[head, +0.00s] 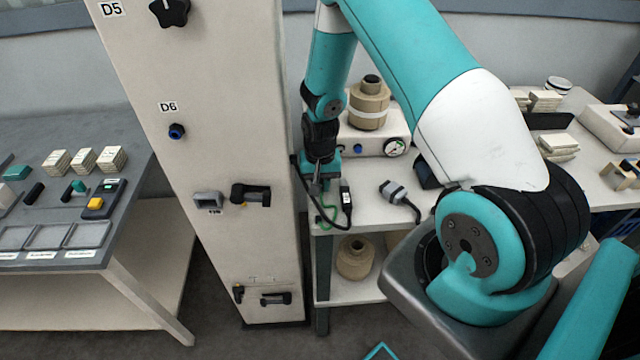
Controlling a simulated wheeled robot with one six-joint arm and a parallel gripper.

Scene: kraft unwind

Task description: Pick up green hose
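A thin green hose (323,212) shows as a small curved strand at the left front edge of the white bench. It is partly mixed up with dark cable lines, and its full length is not clear. My gripper (316,186) points down just above the hose's upper end at the bench's left edge. The fingers are small and dark in this view. I cannot tell whether they touch the hose or stand apart from it, or whether they are open.
A tall beige panel (225,130) stands close at left. A tan spool (355,257) sits below.

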